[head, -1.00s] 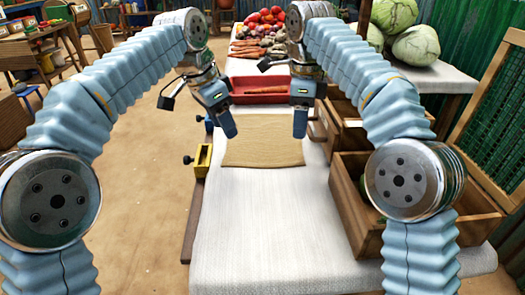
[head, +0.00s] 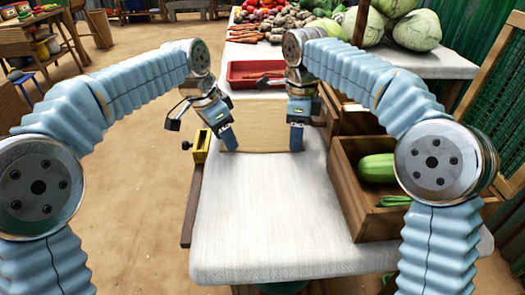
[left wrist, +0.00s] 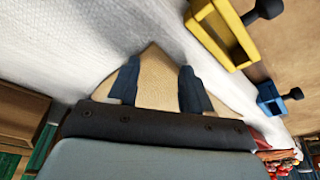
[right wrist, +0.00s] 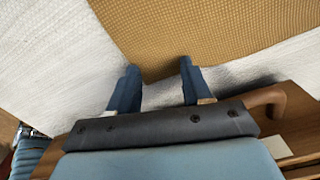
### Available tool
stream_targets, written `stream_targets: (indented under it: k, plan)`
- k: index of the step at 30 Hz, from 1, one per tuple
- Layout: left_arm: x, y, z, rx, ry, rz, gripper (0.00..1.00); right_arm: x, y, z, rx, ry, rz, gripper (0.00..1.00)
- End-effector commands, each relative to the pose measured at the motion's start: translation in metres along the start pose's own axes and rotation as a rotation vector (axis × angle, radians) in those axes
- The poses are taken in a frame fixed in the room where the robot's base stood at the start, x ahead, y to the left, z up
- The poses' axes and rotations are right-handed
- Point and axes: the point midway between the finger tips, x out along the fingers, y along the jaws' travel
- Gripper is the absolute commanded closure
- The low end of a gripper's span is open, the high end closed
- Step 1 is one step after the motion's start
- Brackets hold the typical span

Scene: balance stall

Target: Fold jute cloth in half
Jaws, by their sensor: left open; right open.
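The tan jute cloth (head: 262,125) lies flat and unfolded on the white-covered table. My left gripper (head: 231,146) is open at its near left corner. In the left wrist view that corner of the cloth (left wrist: 152,75) shows between the spread fingers (left wrist: 158,72). My right gripper (head: 297,145) is open at the near right corner. In the right wrist view the cloth (right wrist: 215,30) reaches to the open fingers (right wrist: 160,70), with its corner just between the tips. I cannot tell whether the fingers touch the cloth.
A red tray (head: 245,72) stands behind the cloth, with vegetables (head: 285,30) beyond. A wooden crate (head: 345,200) holding a green marrow (head: 378,168) is at the right. A yellow clamp (head: 201,146) sits on the left table edge. The near white tabletop (head: 265,205) is clear.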

Motion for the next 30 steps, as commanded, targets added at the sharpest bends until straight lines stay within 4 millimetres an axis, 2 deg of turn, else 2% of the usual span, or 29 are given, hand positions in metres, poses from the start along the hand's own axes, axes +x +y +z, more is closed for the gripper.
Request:
stream_targets:
  k: [8,27,30]
  plan:
    - [0.0025,0.0000,0.0008,0.000,-0.001,0.000,0.51,0.0037,0.0000,-0.0001,0.000,0.001,0.001,0.51]
    - [0.0029,-0.0006,0.0015,-0.001,-0.002,0.000,1.00,0.0041,-0.0003,-0.0004,0.001,0.002,0.001,1.00]
    - [0.0029,-0.0007,0.0015,-0.001,-0.002,0.000,1.00,0.0042,-0.0003,-0.0005,0.001,0.002,0.001,1.00]
